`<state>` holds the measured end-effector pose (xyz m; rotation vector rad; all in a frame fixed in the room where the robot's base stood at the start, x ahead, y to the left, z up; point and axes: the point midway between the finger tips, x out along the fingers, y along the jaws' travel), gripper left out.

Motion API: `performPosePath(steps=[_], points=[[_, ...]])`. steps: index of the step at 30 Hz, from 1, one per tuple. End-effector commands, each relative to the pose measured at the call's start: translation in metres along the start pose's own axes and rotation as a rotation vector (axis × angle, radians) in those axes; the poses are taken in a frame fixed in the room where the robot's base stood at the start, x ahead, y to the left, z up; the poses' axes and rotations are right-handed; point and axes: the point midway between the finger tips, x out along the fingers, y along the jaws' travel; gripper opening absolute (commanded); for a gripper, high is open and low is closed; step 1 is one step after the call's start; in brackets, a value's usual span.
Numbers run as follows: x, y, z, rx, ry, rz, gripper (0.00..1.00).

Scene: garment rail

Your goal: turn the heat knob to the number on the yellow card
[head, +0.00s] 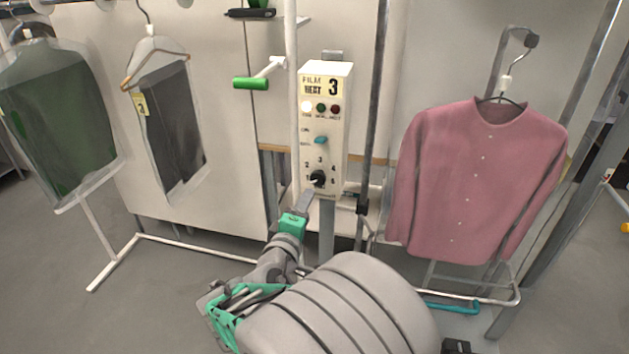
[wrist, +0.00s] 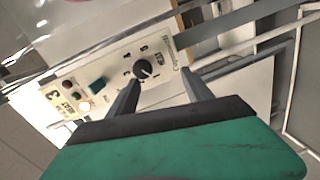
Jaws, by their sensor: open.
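The black heat knob (head: 317,178) sits low on the cream control box (head: 336,130), with numbers around it. Its white mark seems to point to the box's lower left; the number there is not readable. A pale yellow card (head: 322,86) at the box's top reads "FILM HEAT 3". My gripper (head: 308,196) is open just below and in front of the knob. In the wrist view, the knob (wrist: 145,70) shows between and beyond the fingertips (wrist: 164,84). I cannot tell whether they touch it.
A teal switch (head: 320,140) and several lamps (head: 321,107) are above the knob. Uprights (head: 291,110) flank the box. A pink shirt (head: 480,180) hangs right. Bagged dark garments (head: 58,120) hang left, one with a small yellow tag (head: 141,104).

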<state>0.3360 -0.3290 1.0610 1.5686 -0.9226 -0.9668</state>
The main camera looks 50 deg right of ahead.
Motion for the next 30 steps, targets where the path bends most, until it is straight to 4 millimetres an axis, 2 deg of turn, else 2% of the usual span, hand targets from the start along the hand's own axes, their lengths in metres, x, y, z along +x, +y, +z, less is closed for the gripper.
performPosePath(steps=[1, 4, 8, 15, 18, 26, 30], points=[[0.001, 0.011, 0.004, -0.074, 0.007, 0.061, 0.59], [0.003, 0.025, 0.005, -0.151, 0.018, 0.126, 0.59], [0.019, 0.03, 0.005, -0.158, 0.015, 0.131, 0.59], [0.064, 0.036, 0.004, -0.153, 0.016, 0.129, 0.59], [0.074, 0.036, 0.003, -0.152, 0.018, 0.129, 0.59], [0.078, 0.035, 0.002, -0.15, 0.022, 0.13, 0.59], [0.078, 0.035, 0.002, -0.149, 0.022, 0.13, 0.49]])
